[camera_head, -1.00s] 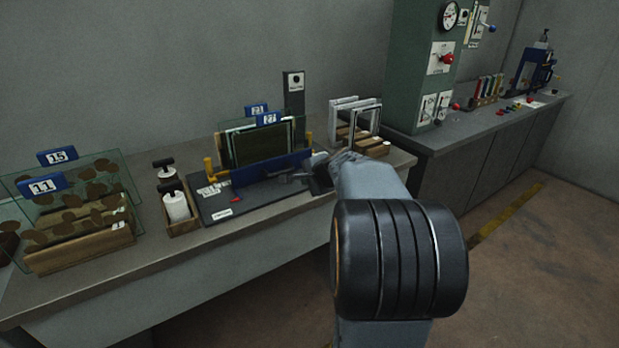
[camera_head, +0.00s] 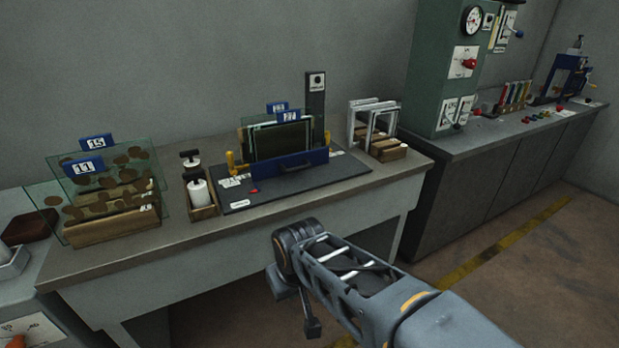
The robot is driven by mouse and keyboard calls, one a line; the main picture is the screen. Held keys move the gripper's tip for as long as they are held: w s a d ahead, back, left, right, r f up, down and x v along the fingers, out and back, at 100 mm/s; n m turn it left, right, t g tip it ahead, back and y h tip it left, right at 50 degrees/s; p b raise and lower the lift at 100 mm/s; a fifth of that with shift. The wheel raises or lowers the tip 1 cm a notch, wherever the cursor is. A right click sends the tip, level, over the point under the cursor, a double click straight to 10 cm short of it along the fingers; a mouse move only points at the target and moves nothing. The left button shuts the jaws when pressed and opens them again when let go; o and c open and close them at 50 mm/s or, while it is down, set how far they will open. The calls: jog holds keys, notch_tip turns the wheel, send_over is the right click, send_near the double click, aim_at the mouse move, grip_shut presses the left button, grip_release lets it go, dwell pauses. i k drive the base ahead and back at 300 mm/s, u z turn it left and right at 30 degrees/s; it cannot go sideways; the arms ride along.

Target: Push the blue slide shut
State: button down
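The blue slide (camera_head: 309,160) is a low blue bar with a dark handle on its front. It sits on the dark base board (camera_head: 290,188) on the bench, close against the front of an upright dark framed plate (camera_head: 282,140). I cannot tell whether a gap is left behind it. My gripper (camera_head: 297,306) hangs low in front of the bench, well apart from the slide and below the bench top. Its dark finger parts are small and partly hidden by my arm, so their opening is unclear. Nothing is seen held.
The bench (camera_head: 230,240) also bears a rack of glass plates with brown discs (camera_head: 110,185), white-bodied stampers (camera_head: 198,190) in a wooden holder, and white frames (camera_head: 375,130) on wooden blocks. A dark post (camera_head: 315,100) stands behind the slide. Floor (camera_head: 520,285) to the right is clear.

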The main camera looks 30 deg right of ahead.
aim_at(291, 164)
jog(key=k, duration=1.15)
jog(key=u, duration=0.75)
jog(key=i, duration=1.55)
jog(key=z, duration=0.85)
jog(key=i, duration=0.4)
jog(key=z, duration=0.3)
